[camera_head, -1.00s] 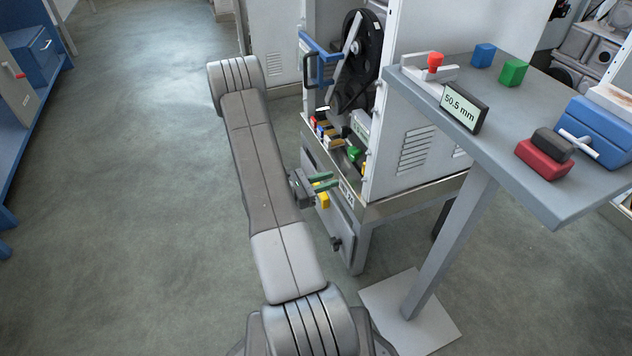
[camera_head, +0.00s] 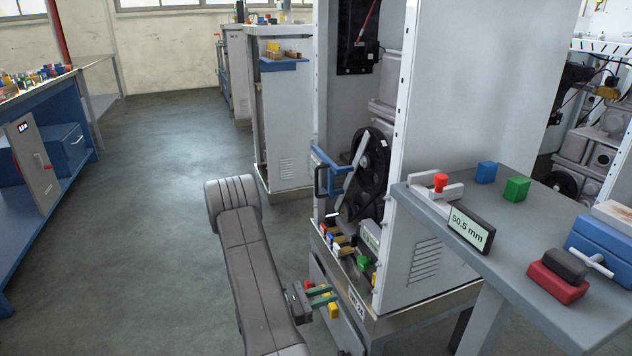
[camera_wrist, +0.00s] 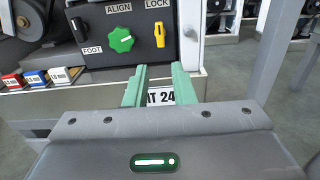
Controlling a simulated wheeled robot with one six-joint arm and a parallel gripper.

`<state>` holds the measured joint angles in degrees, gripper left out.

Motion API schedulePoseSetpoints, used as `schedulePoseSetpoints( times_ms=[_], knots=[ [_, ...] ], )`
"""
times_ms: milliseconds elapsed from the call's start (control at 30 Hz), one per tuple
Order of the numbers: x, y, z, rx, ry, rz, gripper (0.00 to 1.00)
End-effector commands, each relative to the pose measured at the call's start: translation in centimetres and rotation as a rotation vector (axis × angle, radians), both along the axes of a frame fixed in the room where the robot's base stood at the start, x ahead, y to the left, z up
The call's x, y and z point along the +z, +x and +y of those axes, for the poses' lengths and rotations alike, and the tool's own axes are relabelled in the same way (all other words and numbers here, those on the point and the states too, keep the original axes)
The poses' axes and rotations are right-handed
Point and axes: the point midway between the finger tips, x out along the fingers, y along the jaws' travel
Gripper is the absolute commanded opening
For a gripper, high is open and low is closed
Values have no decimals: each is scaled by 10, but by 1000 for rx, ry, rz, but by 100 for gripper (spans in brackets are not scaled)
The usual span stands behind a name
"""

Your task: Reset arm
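My gripper (camera_head: 322,296) is in front of the grey machine cabinet in the head view, at the end of my grey arm. In the wrist view, its two green fingers (camera_wrist: 161,85) stand apart with nothing between them. Past the fingers is a plate reading "IT 24" (camera_wrist: 160,96), partly hidden by them. Just above is a dark panel with a green knob (camera_wrist: 121,40) and a yellow switch (camera_wrist: 160,34), labelled FOOT, ALIGN and LOCK. The fingers look clear of the panel, though the exact gap is hard to tell.
A grey side table (camera_head: 505,256) at the right holds red, blue and green blocks and a "50.5 mm" display (camera_head: 469,227). Small coloured blocks (camera_wrist: 35,77) line the machine ledge. A blue workbench (camera_head: 40,215) stands at the left. Open floor (camera_head: 150,200) lies between bench and machine.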

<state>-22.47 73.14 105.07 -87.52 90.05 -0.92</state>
Motion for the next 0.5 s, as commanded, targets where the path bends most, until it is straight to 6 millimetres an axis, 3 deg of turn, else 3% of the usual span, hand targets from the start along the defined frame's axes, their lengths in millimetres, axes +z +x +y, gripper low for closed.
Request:
schedulePoseSetpoints(
  times_ms=[500],
  knots=[
    [-1, 21, -61, -5, 0, 0, 23]
  ],
)
